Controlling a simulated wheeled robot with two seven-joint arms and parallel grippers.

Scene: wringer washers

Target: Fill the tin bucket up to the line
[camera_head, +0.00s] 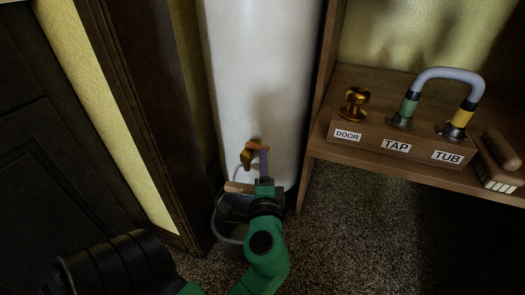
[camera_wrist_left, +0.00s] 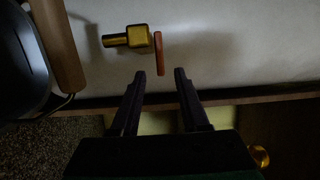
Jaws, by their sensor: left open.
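A brass tap (camera_head: 247,158) with a flat copper-coloured lever (camera_head: 258,146) sticks out low on a white tank (camera_head: 262,70). The tin bucket (camera_head: 231,228), with a wooden handle grip (camera_head: 238,187), stands below the tap, partly hidden by my left arm. In the wrist view the tap (camera_wrist_left: 128,37) and lever (camera_wrist_left: 159,53) show, with the bucket at the left edge (camera_wrist_left: 18,65). My left gripper (camera_head: 264,158) is open, its fingertips (camera_wrist_left: 160,74) either side of the lever's near end in that view, not visibly touching it. The bucket's line and water level cannot be made out.
A wooden shelf (camera_head: 330,160) at right holds a block with DOOR, TAP and TUB labels (camera_head: 395,145), a brass knob (camera_head: 353,102), a grey hose loop (camera_head: 450,73) and a brush (camera_head: 497,160). Dark wood trim (camera_head: 150,120) stands close at left. Speckled floor is clear at lower right.

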